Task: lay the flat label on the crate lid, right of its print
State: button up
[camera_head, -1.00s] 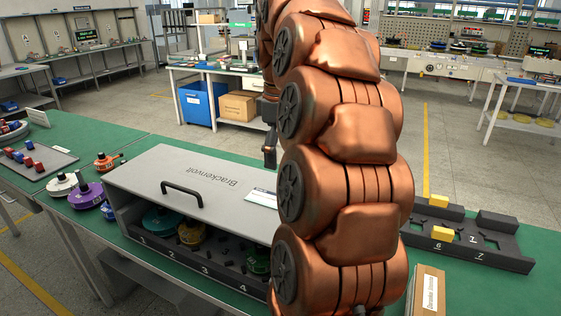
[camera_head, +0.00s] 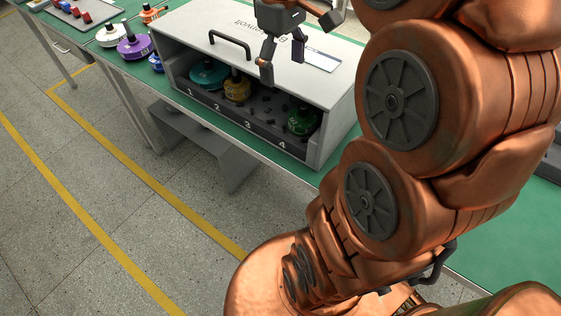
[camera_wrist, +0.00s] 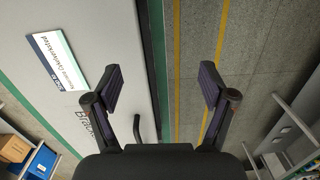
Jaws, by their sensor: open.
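The crate (camera_head: 330,103) is a grey box with a pale lid (camera_head: 190,22) bearing dark print (camera_head: 250,29) and a black handle (camera_head: 231,42). The flat white label (camera_head: 322,61), with a dark band, appears to lie on the lid, right of the print. In the wrist view the label (camera_wrist: 57,60) shows at left, its lettering readable, apart from the fingers; the print (camera_wrist: 84,124) is partly hidden by a finger. My gripper (camera_head: 283,68) is open and empty, in front of part of the print in the head view. It also shows open in the wrist view (camera_wrist: 162,88).
The crate's open front shows a teal reel (camera_head: 209,75), a yellow one (camera_head: 237,88) and a green one (camera_head: 302,121) above numbered slots. Purple (camera_head: 134,46) and white (camera_head: 111,36) reels stand left of the crate on the green bench.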

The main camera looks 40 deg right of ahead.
jog(key=s+a+f+m+g, duration=0.1)
jog(key=s+a+f+m, duration=0.1)
jog(key=s+a+f, duration=1)
jog(key=s+f, duration=0.2)
jog(key=s, duration=0.1)
jog(key=shift+s+a+m, duration=0.15)
jog(key=shift+s+m, duration=0.05)
jog(key=shift+m, duration=0.2)
jog(key=shift+r, duration=0.1)
